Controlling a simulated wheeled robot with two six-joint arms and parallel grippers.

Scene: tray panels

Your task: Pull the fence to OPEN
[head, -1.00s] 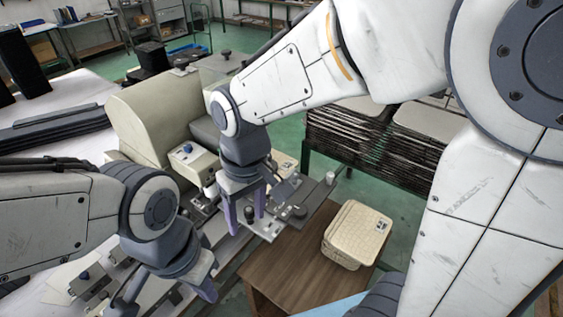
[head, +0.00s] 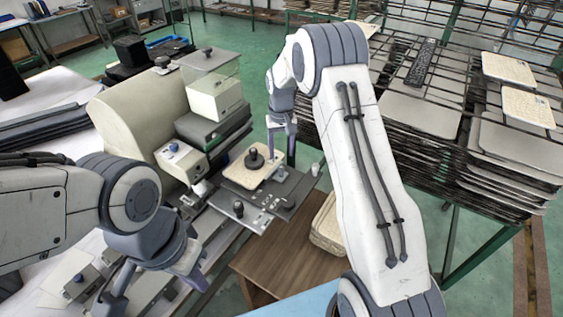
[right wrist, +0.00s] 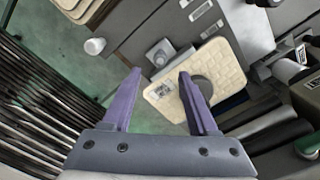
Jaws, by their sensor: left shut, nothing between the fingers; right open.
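No part is clearly readable as the fence or its OPEN mark. In the head view, a grey machine plate (head: 236,211) carries dark knobs and small label plates; one label plate (right wrist: 200,10) shows in the right wrist view. A cream woven panel (head: 238,176) lies behind it with a black knob (head: 254,158) over it; the panel also shows in the right wrist view (right wrist: 228,63). My right gripper (head: 281,145) is open and empty, beyond the panel to its right; its fingers also show in the right wrist view (right wrist: 158,78). My left gripper (head: 188,276) is shut and empty, front left of the plate.
A wooden table (head: 285,258) stands below the plate, with a stack of cream panels (head: 325,228) partly behind my right arm. A rack of stacked trays (head: 425,115) fills the right. A beige machine housing (head: 130,125) stands left. A white cup-like piece (right wrist: 95,46) is near the plate.

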